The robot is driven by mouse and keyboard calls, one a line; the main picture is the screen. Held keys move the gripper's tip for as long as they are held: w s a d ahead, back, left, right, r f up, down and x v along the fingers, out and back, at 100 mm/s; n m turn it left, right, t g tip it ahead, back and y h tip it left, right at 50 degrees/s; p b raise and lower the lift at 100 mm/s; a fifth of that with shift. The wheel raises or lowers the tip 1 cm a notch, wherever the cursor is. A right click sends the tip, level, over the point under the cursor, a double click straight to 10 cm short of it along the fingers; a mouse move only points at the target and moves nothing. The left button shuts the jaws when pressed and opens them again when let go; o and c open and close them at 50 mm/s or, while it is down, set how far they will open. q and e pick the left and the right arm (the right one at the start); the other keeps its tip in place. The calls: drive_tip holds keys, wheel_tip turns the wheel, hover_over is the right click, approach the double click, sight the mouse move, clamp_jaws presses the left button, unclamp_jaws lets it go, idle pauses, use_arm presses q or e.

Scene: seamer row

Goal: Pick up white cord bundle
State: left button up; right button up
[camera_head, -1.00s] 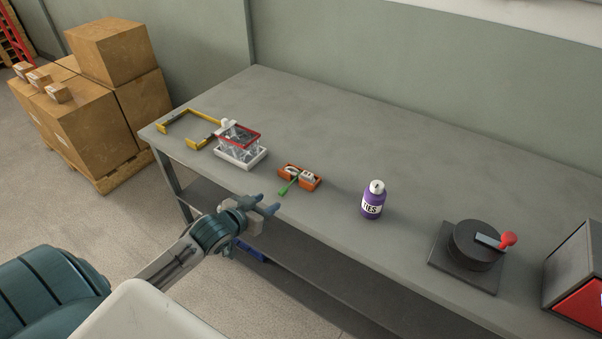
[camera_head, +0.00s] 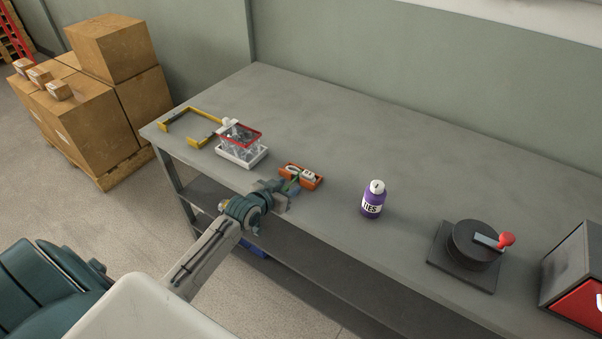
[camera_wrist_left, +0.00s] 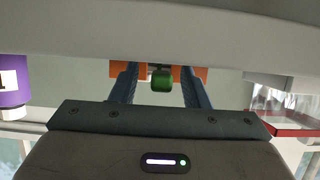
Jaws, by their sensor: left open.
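An orange tray (camera_head: 317,183) near the bench's front edge holds small white items. A pale looped item (camera_head: 292,170) in its left part looks like the white cord bundle, but it is too small to be sure. A white blocky piece (camera_head: 309,176) sits in the right part. My left gripper (camera_head: 284,187) is open at the tray's front side. In the left wrist view its blue fingers (camera_wrist_left: 160,92) stand either side of a green tool end (camera_wrist_left: 161,80), with the orange tray (camera_wrist_left: 201,74) beyond. The cord bundle cannot be made out there. My right gripper is out of view.
A purple bottle (camera_head: 373,200) stands right of the tray. A white-based, red-rimmed clear container (camera_head: 240,142) and a yellow frame (camera_head: 190,127) are to the left. A dark round device with a red knob (camera_head: 474,246) sits farther right. The bench's back is clear.

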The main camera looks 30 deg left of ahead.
use_arm(q)
clamp_jaws()
drive_tip(key=shift+r, duration=0.1)
